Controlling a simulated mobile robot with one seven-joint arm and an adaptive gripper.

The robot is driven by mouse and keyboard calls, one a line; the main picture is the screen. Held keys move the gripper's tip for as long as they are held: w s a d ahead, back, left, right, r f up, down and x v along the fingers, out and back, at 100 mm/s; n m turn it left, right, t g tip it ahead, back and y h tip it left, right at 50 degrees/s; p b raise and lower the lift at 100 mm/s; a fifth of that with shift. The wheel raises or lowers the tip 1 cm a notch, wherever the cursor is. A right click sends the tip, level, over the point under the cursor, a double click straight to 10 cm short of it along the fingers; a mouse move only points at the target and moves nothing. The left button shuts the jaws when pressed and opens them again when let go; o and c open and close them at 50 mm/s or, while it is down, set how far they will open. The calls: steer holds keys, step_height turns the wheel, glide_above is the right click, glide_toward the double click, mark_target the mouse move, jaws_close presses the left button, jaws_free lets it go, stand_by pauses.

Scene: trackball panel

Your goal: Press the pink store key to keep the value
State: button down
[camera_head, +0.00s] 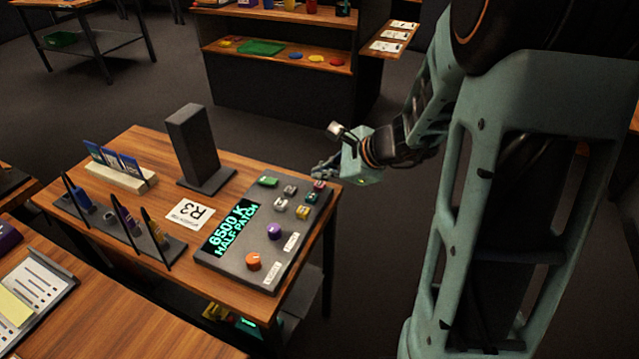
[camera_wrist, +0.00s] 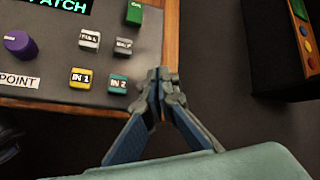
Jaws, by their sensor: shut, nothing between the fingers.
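The dark grey control panel (camera_head: 235,262) lies on the wooden table, with a lit screen (camera_head: 230,228) reading "6500 K HALF PATCH". A small pinkish key (camera_head: 319,184) sits at its far right corner. The wrist view does not show this key; my gripper may hide it. My gripper (camera_head: 318,172) is shut and empty, with its fingertips by that corner. In the wrist view my gripper's (camera_wrist: 163,76) tips are just right of the teal IN 2 key (camera_wrist: 118,83). I cannot tell whether they touch anything.
Nearby are the yellow IN 1 key (camera_wrist: 80,78), two grey keys, a green key (camera_head: 268,182), a purple knob (camera_head: 274,231) and an orange knob (camera_head: 253,262). A dark upright block (camera_head: 190,145) stands behind the panel. Open floor lies beyond the table's right edge.

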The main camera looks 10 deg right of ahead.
mark_target(321, 186)
steer(key=shift+f, duration=0.1)
stand_by(0.7)
steer(key=shift+f+b, duration=0.35)
steer(key=shift+b, duration=0.25)
steer(key=shift+f+b, duration=0.45)
steer(key=shift+b, duration=0.05)
stand_by(0.5)
steer(key=shift+r, duration=0.1)
steer(key=shift+r+p, duration=0.65)
steer(key=shift+r, duration=0.15)
step_height(321, 186, up, 5)
steer(key=p, duration=0.4)
steer(key=shift+r, duration=0.1)
stand_by(0.8)
